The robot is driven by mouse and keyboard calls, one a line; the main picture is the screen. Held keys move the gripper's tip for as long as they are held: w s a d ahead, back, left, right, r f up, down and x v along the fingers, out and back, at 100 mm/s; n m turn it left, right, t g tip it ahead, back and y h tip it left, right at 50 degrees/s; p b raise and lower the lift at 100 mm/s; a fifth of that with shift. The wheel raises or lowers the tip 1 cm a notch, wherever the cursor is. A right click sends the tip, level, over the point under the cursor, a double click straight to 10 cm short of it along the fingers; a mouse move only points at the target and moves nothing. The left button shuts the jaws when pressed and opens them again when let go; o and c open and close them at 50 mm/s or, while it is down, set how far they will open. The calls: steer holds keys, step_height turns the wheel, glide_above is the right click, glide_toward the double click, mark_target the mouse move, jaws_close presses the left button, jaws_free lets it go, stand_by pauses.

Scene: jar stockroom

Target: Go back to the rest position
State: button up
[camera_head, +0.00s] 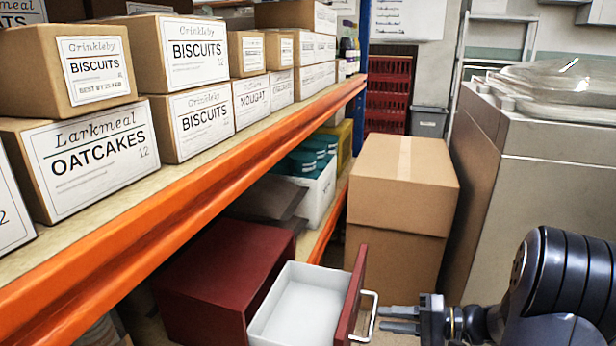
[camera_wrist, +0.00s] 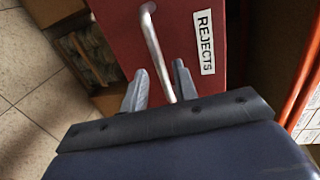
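My gripper (camera_head: 381,319) is open at the lower right of the head view, its fingertips just short of the drawer handle (camera_head: 374,318). In the wrist view my gripper (camera_wrist: 160,78) has its two fingers apart, and the metal handle (camera_wrist: 152,42) lines up with the gap between them. The dark red drawer front (camera_head: 352,295) is pulled out from the dark red cabinet (camera_head: 208,285). The drawer's white inside (camera_head: 300,305) looks empty. Its front bears a label reading REJECTS (camera_wrist: 204,42).
An orange-edged shelf (camera_head: 190,190) with several labelled boxes runs along the left. Stacked cardboard boxes (camera_head: 400,185) stand behind the drawer. A grey counter (camera_head: 545,150) with glassware is at the right. Tiled floor (camera_wrist: 30,90) shows open at the left of the wrist view.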

mark_target(371, 316)
steer(key=shift+b+x, duration=0.35)
steer(key=shift+x, duration=1.95)
steer(key=shift+r, duration=0.1)
